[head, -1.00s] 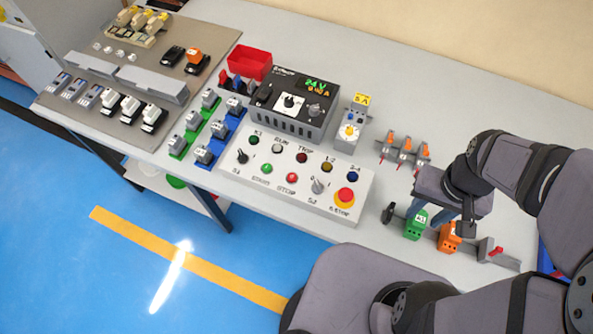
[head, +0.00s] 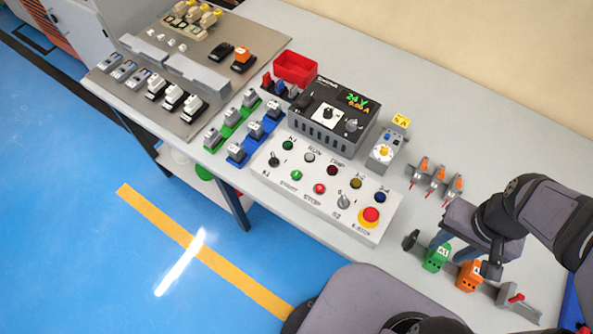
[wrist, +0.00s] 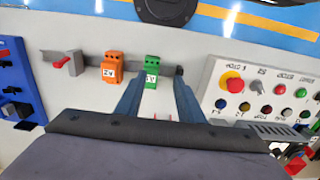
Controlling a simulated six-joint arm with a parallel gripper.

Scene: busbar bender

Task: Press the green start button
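The green start button (head: 296,175) is on the sloped white control panel (head: 262,176), in the lower row left of the red stop button (head: 319,188). In the wrist view the green button (wrist: 301,92) is near the right edge, with labels upside down. My gripper (head: 452,248) is right of the panel, near the green terminal block (head: 436,259). In the wrist view my gripper (wrist: 156,82) is open, its two fingers apart with nothing held. The button is unobstructed and apart from the fingers.
A red emergency stop (head: 370,216) sits at the panel's right end, with a selector switch (head: 343,202) beside it. An orange terminal block (head: 468,277) stands on the rail by my gripper. A power supply (head: 334,112) stands behind the panel.

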